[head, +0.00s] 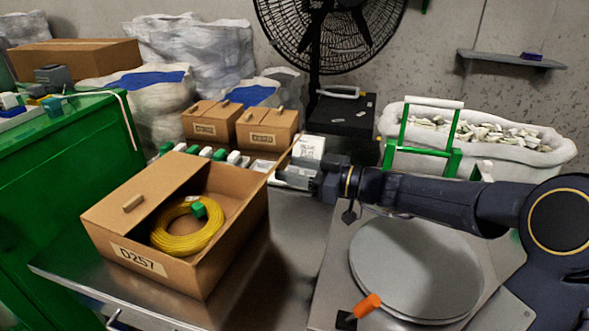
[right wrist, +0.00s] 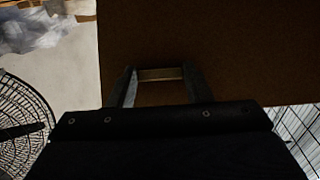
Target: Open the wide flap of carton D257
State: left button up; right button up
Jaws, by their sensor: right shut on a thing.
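Carton D257 (head: 180,268) is a brown cardboard box on the steel table, with its label on the front wall. A coil of yellow cable (head: 186,236) with a green piece lies inside and shows through the opening. A cardboard flap with a small tab (head: 133,203) is at the carton's left side. My right gripper (head: 283,178) is at the carton's back right edge, beside a thin flap edge that stands up there. In the right wrist view, its fingers are closed on a light tab (right wrist: 160,74) on a brown cardboard panel (right wrist: 230,50). My left gripper is out of view.
Two small closed cartons (head: 266,128) stand behind, near green and white pieces. A round grey plate (head: 415,265) and an orange-handled item (head: 366,305) lie at the right, below my right arm. A green cabinet (head: 70,160) borders the table's left. Bare steel (head: 265,270) lies right of the carton.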

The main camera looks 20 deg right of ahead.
aim_at(285, 159)
jog(key=c, duration=0.4)
jog(key=shift+w+a+r+g+h+p, duration=0.3)
jog(key=shift+a+r+h+p, duration=0.1)
jog(key=shift+r+p, duration=0.15)
jog(key=shift+w+a+r+g+h+p, duration=0.3)
jog(key=shift+a+r+h+p, duration=0.1)
jog(key=shift+r+p, duration=0.15)
jog(key=shift+w+g+h, duration=0.15)
jog(key=shift+g+h, duration=0.15)
jog(key=o, duration=1.4)
